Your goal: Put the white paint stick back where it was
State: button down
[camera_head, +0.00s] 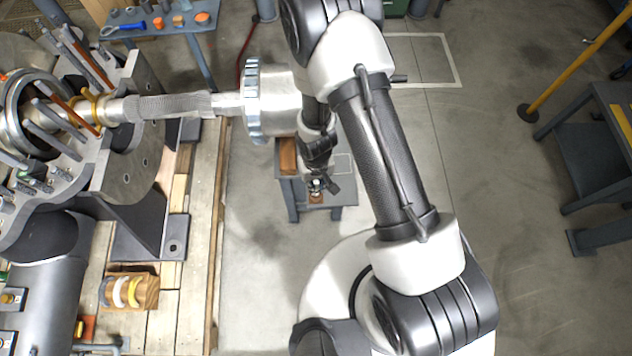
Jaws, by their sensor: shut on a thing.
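My gripper (321,186) is low over a small grey table (340,199) in the middle of the view. It is shut on a small pale thing (316,183), which looks like the white paint stick. The fingers cover most of it, so its length and tilt cannot be told. A small brown block (316,198) is on the table just below the fingertips. I cannot tell whether the stick touches this block or is apart from it.
A brown wooden block (288,156) is on the table's left side. A large shaft with a toothed ring (255,100) juts in close to my arm. A wooden pallet (200,230) carries the casing (125,170) and a tape holder (150,292).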

jog(key=c, duration=1.6)
grip_release()
jog(key=shift+f, duration=0.15)
notch_tip(320, 180, up, 12)
jog(key=p, duration=1.2)
jog(key=shift+r, duration=0.25)
jog(key=w+d+r+m+t, duration=0.1)
jog(key=w+d+r, duration=0.15)
jog(key=r, duration=1.05)
jog(key=w+d+r+t, duration=0.1)
jog(key=d+r, duration=0.2)
jog(key=r, duration=1.1)
jog(key=s+d+r+t, duration=0.1)
jog(key=s+d+r, duration=0.1)
jog(key=s+r, duration=0.6)
jog(key=s+d+r+m+t, duration=0.1)
jog(key=s+d+r, duration=0.2)
jog(key=s+r, duration=0.6)
jog(key=shift+d+m+t, duration=0.2)
jog(key=shift+m+t, duration=0.1)
